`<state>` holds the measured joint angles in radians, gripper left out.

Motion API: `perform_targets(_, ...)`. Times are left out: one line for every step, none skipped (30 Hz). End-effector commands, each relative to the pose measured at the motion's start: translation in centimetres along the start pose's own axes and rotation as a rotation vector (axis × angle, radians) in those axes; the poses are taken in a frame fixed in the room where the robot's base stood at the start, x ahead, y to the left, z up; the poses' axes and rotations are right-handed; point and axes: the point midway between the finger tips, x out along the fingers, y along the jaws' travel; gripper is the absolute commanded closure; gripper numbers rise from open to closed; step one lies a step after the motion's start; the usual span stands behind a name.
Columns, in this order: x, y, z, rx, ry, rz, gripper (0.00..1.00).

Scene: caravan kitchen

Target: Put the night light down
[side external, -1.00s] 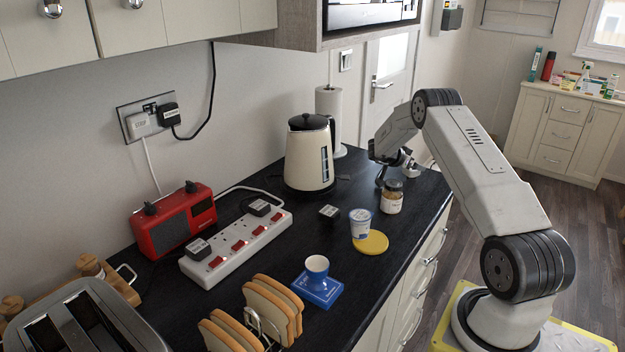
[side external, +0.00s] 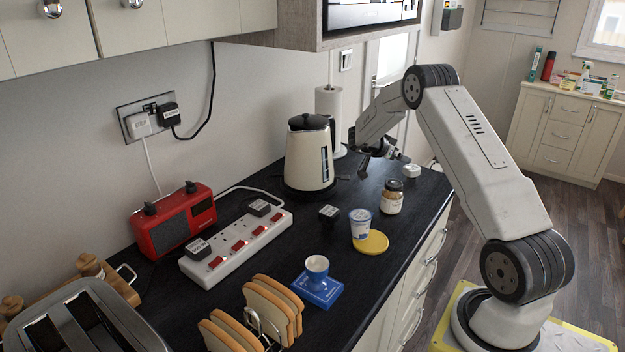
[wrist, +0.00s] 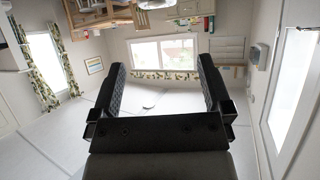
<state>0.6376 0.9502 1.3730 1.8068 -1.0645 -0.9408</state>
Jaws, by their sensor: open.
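A small white block with a dark label, which looks like the night light (side external: 411,170), sits on the black worktop (side external: 290,262) near its right edge, behind the jar. My gripper (side external: 384,164) is just left of it and a little above the worktop, apart from it. In the wrist view my gripper (wrist: 162,66) has its two black fingers wide apart with nothing between them. The night light does not show in the wrist view.
A jar (side external: 391,197), a yogurt pot (side external: 360,223) on a yellow disc (side external: 372,243) and a black plug (side external: 329,213) stand in front. The cream kettle (side external: 310,155) and a paper roll (side external: 329,110) are left of my gripper. A power strip (side external: 236,247) lies farther left.

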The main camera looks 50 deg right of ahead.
Motion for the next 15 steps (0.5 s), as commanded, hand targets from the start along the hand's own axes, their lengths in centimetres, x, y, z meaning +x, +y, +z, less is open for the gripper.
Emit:
perform_targets(-0.8, 0.0, 0.0, 0.0, 0.001, -0.001, 0.0)
perform_targets(-1.2, 0.0, 0.0, 0.0, 0.001, -0.002, 0.0)
perform_targets(-1.8, -0.1, -0.1, 0.0, 0.001, -0.002, 0.0)
perform_targets(-2.0, -0.1, 0.0, 0.0, 0.001, -0.002, 0.0)
perform_targets(-2.3, 0.0, 0.0, 0.0, 0.001, -0.001, 0.0)
perform_targets(-2.6, 0.0, 0.0, 0.0, 0.001, 0.0, 0.0)
perform_targets(-2.8, 0.0, 0.0, 0.0, 0.001, 0.0, 0.0)
perform_targets(-3.0, 0.0, 0.0, 0.0, 0.001, 0.001, 0.0)
perform_targets(-3.2, 0.0, 0.0, 0.0, 0.001, 0.001, 0.0)
perform_targets(-3.3, 0.0, 0.0, 0.0, 0.001, 0.001, 0.0)
perform_targets(-3.4, 0.0, 0.0, 0.0, 0.001, 0.001, 0.0)
perform_targets(-3.5, 0.0, 0.0, 0.0, 0.001, 0.001, 0.0)
perform_targets(-3.5, 0.0, 0.0, 0.0, 0.001, 0.001, 0.0)
perform_targets(-3.5, 0.0, 0.0, 0.0, 0.001, 0.001, 0.0)
perform_targets(-3.5, 0.0, 0.0, 0.0, 0.001, 0.001, 0.0)
